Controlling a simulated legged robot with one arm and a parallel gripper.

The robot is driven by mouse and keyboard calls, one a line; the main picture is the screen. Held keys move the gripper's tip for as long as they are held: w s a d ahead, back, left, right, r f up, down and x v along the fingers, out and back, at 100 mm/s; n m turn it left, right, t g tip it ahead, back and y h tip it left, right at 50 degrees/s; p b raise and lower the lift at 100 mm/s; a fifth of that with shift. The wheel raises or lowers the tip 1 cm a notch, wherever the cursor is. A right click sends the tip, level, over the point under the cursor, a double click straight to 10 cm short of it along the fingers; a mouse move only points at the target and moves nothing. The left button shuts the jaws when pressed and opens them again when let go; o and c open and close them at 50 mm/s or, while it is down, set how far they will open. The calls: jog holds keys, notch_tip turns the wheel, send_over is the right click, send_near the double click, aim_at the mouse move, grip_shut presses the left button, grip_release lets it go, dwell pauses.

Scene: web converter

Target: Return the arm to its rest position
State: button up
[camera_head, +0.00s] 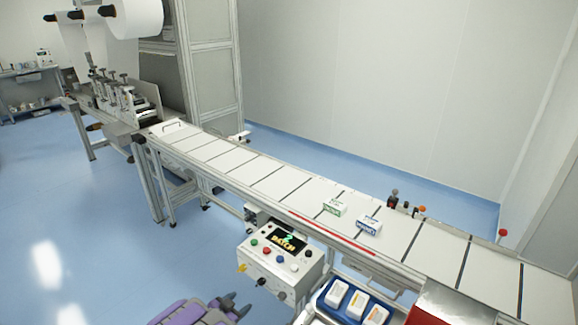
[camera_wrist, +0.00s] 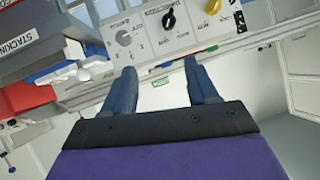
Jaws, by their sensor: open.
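My gripper (camera_head: 236,307) shows at the bottom of the head view, with the purple end of my arm beside it. It is low, to the left of the control box and apart from it. In the wrist view the two dark blue fingers of my gripper (camera_wrist: 164,92) stand apart with nothing between them. The control box (camera_head: 277,262) has a lit screen, coloured buttons and knobs. Its knob panel shows ahead of the fingers in the wrist view (camera_wrist: 185,38).
A long white conveyor (camera_head: 240,172) runs across the head view. A green-marked box (camera_head: 334,208) and a blue-marked box (camera_head: 369,223) lie on it. A blue tray (camera_head: 330,303) with white boxes sits right of the control box. Blue floor (camera_head: 110,230) is clear on the left.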

jog(key=w+a+r+n+g+y, duration=0.1)
jog(key=w+r+n+g+y, duration=0.2)
jog(key=r+y, duration=1)
jog(key=s+d+r+n+g+h, duration=0.1)
jog(key=s+d+r+n+h, duration=0.2)
jog(key=r, duration=0.4)
jog(key=s+d+r+g, duration=0.1)
jog(key=s+d+r, duration=0.35)
jog(key=r, duration=0.25)
jog(key=s+d+r+g+h, duration=0.1)
jog(key=s+d+g, duration=0.1)
jog(key=s+d, duration=0.6)
jog(key=s+d+r+n+g+h, duration=0.1)
jog(key=s+d+r+g+h, duration=0.1)
jog(key=s+d, duration=0.7)
jog(key=s+d+r+g+h, duration=0.1)
jog(key=s+d+g, duration=0.2)
jog(key=s+d, duration=0.5)
jog(key=s, duration=1.1)
jog(key=shift+s+d+r+n+g+h, duration=0.2)
jog(key=shift+s+r+n+g+h, duration=0.1)
jog(key=shift+s+h, duration=0.1)
